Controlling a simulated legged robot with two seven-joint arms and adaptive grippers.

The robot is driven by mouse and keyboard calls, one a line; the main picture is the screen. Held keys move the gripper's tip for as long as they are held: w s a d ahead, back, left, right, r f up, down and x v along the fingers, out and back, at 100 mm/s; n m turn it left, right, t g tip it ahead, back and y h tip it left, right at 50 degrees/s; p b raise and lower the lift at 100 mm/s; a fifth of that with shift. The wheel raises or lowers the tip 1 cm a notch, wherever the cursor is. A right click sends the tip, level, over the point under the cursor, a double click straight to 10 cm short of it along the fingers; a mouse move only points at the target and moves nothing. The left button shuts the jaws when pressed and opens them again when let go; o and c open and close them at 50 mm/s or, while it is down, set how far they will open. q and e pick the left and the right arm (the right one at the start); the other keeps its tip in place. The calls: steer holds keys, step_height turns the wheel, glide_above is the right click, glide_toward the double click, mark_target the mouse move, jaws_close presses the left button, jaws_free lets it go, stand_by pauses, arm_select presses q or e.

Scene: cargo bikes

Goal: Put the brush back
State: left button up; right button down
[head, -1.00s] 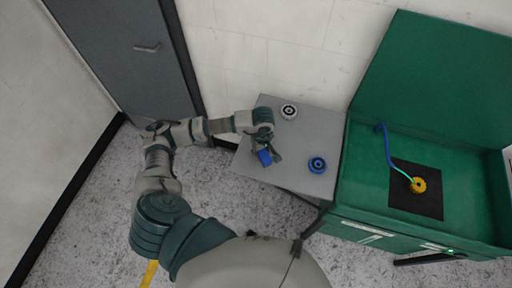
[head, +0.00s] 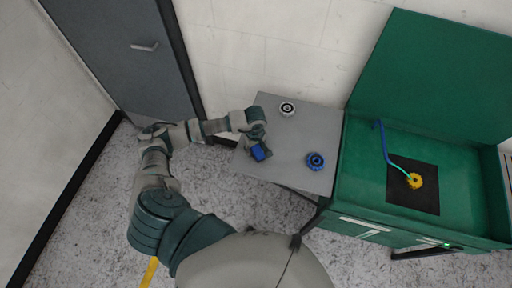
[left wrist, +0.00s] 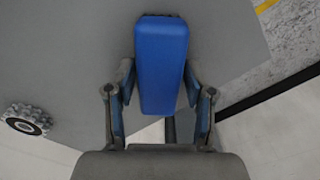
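A blue block-like piece, apparently the brush (head: 258,153), shows at my left gripper (head: 257,146) above the left part of the grey table (head: 290,150). In the left wrist view the blue brush (left wrist: 161,62) lies lengthwise between the two fingers of my left gripper (left wrist: 161,85). Both fingertips appear to press on its sides, so the gripper looks shut on it. My right gripper is in neither view.
A white-and-black round part (head: 288,109) and a blue cog-like part (head: 315,161) lie on the table. A green open-lidded basin (head: 350,190) stands to the right, with a yellow cog (head: 415,181) on a black mat and a blue-green hose (head: 386,145).

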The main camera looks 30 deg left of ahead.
arm_select(q)
steer(key=shift+a, duration=0.55)
steer(key=shift+r, duration=0.25)
step_height(320, 180, up, 12)
steer(key=b, duration=0.1)
steer(key=shift+f+b, duration=0.15)
steer(key=shift+b, duration=0.25)
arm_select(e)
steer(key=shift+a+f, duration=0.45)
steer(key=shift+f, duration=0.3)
arm_select(q)
steer(key=shift+d, duration=0.25)
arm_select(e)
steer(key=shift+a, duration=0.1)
arm_select(q)
steer(key=shift+d, duration=0.1)
